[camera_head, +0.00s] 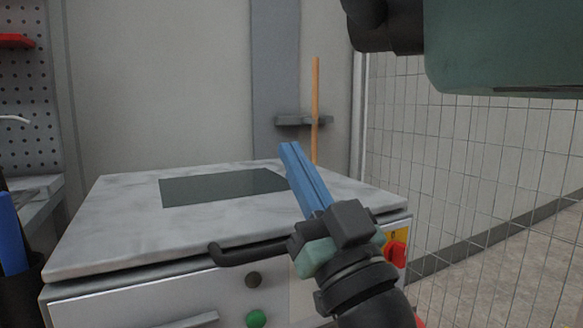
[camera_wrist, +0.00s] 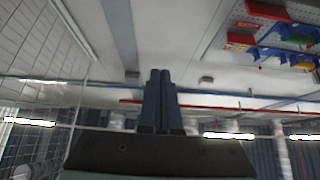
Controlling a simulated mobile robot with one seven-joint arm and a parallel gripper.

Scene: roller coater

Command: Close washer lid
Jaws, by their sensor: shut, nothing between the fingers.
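The washer lid (camera_head: 120,230) is a pale marbled slab with a dark glass window (camera_head: 215,187). It lies flat over the washer body (camera_head: 150,300), with a thin dark gap along its front edge. A dark bar handle (camera_head: 243,253) sticks out at the front edge. My gripper (camera_head: 287,148) has blue fingers, pressed together and empty, pointing up and to the left over the right part of the lid. I cannot tell whether it touches the lid. In the wrist view the shut fingers (camera_wrist: 160,75) point towards wall and ceiling; the lid is not seen there.
A green button (camera_head: 256,318), a dark knob (camera_head: 253,280) and a red switch (camera_head: 396,252) are on the washer front. A wire mesh fence (camera_head: 470,170) stands to the right. An orange stick (camera_head: 315,110) stands behind the washer. A pegboard (camera_head: 25,100) is at the left.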

